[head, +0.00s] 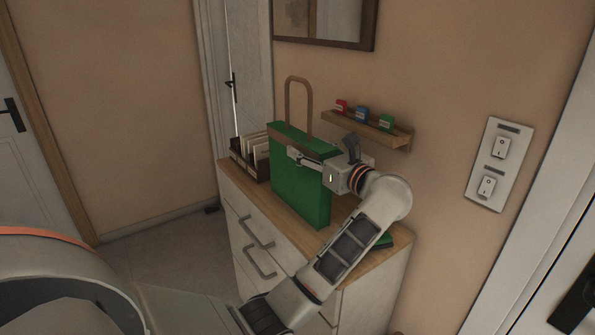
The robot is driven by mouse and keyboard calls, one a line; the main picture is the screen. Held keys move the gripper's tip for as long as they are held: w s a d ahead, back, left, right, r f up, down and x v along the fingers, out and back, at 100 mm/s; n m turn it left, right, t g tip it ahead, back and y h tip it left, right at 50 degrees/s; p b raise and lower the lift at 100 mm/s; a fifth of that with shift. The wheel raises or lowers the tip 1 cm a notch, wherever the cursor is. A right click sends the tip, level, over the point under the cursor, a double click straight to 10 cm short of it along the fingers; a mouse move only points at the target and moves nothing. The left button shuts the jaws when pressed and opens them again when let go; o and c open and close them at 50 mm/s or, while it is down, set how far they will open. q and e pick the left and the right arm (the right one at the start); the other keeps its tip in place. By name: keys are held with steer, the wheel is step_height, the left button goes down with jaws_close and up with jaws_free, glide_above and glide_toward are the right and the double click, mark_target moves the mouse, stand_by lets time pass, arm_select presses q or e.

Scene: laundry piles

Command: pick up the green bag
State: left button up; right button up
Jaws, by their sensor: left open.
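The green bag (300,195) stands upright on top of the white dresser. It is box-shaped, with a tan loop handle rising above it at the back. My left gripper (315,154) is open, at the upper right part of the bag, with its fingers in front of or over the bag's top edge. I cannot tell whether the fingers touch the bag. The gripper and wrist hide part of the bag's upper right side. My right gripper is not in view.
The dresser (231,178) has a wooden top. A file box (246,163) with papers stands left of the bag. A flat green item (402,240) lies at the dresser's right end. A wall shelf (362,126) holds small red, blue and green items above the gripper.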

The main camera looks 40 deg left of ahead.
arm_select(q)
steer(key=shift+x, duration=1.3)
steer(key=c, duration=1.5)
jaws_close()
steer(key=shift+r, duration=0.1)
